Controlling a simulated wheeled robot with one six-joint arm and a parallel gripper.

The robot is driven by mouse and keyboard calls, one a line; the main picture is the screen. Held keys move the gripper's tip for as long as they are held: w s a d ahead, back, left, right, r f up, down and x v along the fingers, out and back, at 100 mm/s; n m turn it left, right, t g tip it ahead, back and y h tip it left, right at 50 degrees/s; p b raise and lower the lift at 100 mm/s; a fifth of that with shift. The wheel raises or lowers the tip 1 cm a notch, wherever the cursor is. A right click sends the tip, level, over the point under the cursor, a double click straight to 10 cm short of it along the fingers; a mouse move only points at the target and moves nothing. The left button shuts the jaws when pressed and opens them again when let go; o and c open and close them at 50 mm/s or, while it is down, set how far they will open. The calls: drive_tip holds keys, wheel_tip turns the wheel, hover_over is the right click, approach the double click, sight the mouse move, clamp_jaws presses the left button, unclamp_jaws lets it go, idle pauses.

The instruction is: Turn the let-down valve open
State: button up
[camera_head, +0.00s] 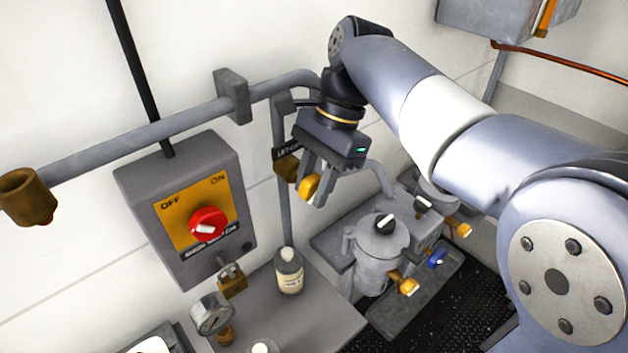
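The let-down valve has a brass body (287,167) on a vertical grey pipe, under a dark label plate (286,152) that is partly covered by my gripper. Its yellow handle (308,187) points toward the camera. My gripper (316,190) comes down from above right, with its grey fingers right at the yellow handle. The fingers look spread about the handle's width, and the handle appears to be between or just in front of them. I cannot tell whether they press on it.
A grey switch box (135,190) with a red knob (208,224) is on the wall at left. A bottle (289,272) and a gauge (212,314) stand below. Grey canisters (378,262) with yellow and blue taps stand at lower right. A pipe (150,135) runs along the wall.

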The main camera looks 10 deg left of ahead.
drive_tip(key=c, duration=0.6)
drive_tip(key=shift+s+a+r+t+h+p, duration=0.1)
drive_tip(key=shift+t+h+p, duration=0.5)
drive_tip(key=shift+s+a+t+h+p, duration=0.15)
drive_tip(key=shift+t+h+p, duration=0.3)
drive_tip(key=shift+t+h, duration=0.45)
drive_tip(key=t+h, duration=0.2)
drive_tip(key=shift+f+t+b, duration=0.3)
drive_tip(key=shift+s+a+t+h+b, duration=0.1)
drive_tip(key=shift+t+h+b, duration=0.6)
drive_tip(key=shift+t+h, duration=0.3)
drive_tip(key=shift+t, duration=0.3)
